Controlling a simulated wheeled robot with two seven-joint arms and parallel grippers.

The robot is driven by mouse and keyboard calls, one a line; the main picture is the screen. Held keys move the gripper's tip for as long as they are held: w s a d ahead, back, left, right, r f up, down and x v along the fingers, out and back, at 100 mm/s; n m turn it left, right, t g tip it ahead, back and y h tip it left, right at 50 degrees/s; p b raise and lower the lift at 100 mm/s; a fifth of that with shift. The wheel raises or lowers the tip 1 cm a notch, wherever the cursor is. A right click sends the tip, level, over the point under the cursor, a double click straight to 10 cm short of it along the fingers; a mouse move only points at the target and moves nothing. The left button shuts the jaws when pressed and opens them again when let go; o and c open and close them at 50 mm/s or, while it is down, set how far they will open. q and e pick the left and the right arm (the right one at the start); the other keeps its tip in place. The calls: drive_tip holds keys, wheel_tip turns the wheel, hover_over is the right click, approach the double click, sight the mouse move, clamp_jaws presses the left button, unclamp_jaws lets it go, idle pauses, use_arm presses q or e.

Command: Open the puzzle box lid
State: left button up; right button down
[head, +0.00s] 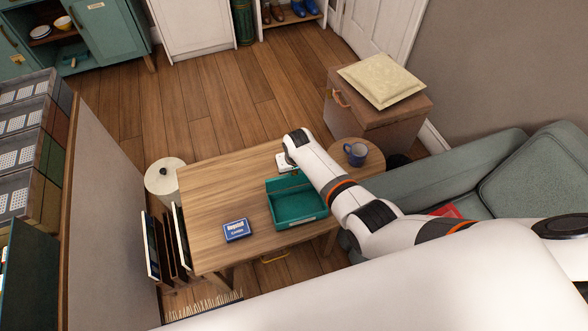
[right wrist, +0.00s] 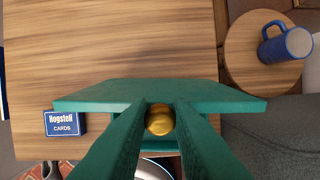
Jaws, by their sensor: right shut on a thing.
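The teal box (head: 293,207) sits on the wooden table, with its hollow inside showing from above and a small pale label on its front wall. My right arm reaches over its upper right corner, and the fingertips are hidden in the head view. In the right wrist view a teal panel (right wrist: 110,92) with slanted ends spans the middle, and a round gold knob (right wrist: 160,119) shows below it. My right gripper (right wrist: 160,112) is closed on the knob, one finger on each side. I cannot tell how the panel joins the box. My left gripper is not in view.
A blue card box (head: 236,230) lies left of the teal box. A blue mug (head: 355,153) stands on a small round table at the right. A green sofa (head: 470,165) is beyond it. The left part of the wooden table (head: 215,190) is clear.

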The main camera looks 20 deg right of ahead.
drive_tip(key=shift+s+f, duration=0.15)
idle(0.5)
drive_tip(key=c, duration=1.3)
unclamp_jaws()
drive_tip(key=shift+c, duration=0.2)
drive_tip(key=shift+p+v, duration=0.95)
drive_tip(key=shift+p, duration=0.15)
drive_tip(key=p+v, duration=1.2)
drive_tip(key=p, duration=0.2)
drive_tip(key=shift+s+p, duration=0.15)
drive_tip(key=shift+p, duration=0.2)
drive_tip(key=shift+d, duration=0.1)
